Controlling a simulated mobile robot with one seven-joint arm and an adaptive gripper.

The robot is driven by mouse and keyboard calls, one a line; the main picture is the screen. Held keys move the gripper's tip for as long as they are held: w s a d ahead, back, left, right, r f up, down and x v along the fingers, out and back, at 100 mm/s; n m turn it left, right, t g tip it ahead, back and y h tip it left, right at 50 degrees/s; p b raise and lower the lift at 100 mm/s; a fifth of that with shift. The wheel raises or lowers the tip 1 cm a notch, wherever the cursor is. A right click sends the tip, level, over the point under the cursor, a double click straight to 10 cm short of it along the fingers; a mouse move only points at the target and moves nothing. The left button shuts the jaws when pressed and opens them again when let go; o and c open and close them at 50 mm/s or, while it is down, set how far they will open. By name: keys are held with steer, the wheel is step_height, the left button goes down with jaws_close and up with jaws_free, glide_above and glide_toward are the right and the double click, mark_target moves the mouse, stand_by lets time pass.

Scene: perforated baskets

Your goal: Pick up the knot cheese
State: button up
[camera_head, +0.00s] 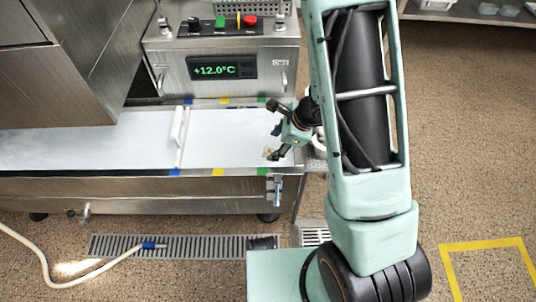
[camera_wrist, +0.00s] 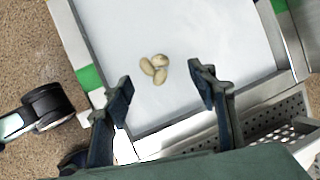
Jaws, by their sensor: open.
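The knot cheese (camera_wrist: 155,68) is a small pale beige clump of rounded lobes. In the wrist view it lies on a white surface (camera_wrist: 205,25), beyond my fingertips and roughly centred between them. My gripper (camera_wrist: 160,88) is open, with nothing between its dark fingers. In the head view my gripper (camera_head: 272,130) hangs over the right end of the white-topped metal trough (camera_head: 225,135). A small beige patch of the cheese (camera_head: 267,152) shows there next to the lower finger, mostly hidden by the gripper.
A white divider bar (camera_head: 179,125) crosses the trough to the left. A metal control box (camera_head: 222,69) stands behind it. In the wrist view, the trough's metal rim runs close to my fingers, and a white perforated basket (camera_wrist: 300,140) sits at lower right.

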mark_target(270, 151)
steer(key=x, duration=0.1)
steer(key=b+x, duration=0.1)
steer(key=x, duration=0.2)
steer(key=shift+s+f+b, duration=0.3)
steer(key=shift+f+b, duration=0.1)
steer(key=shift+w+a+f, duration=0.15)
steer(key=shift+w+f, duration=0.05)
steer(key=shift+f, duration=0.15)
steer(key=c, duration=1.2)
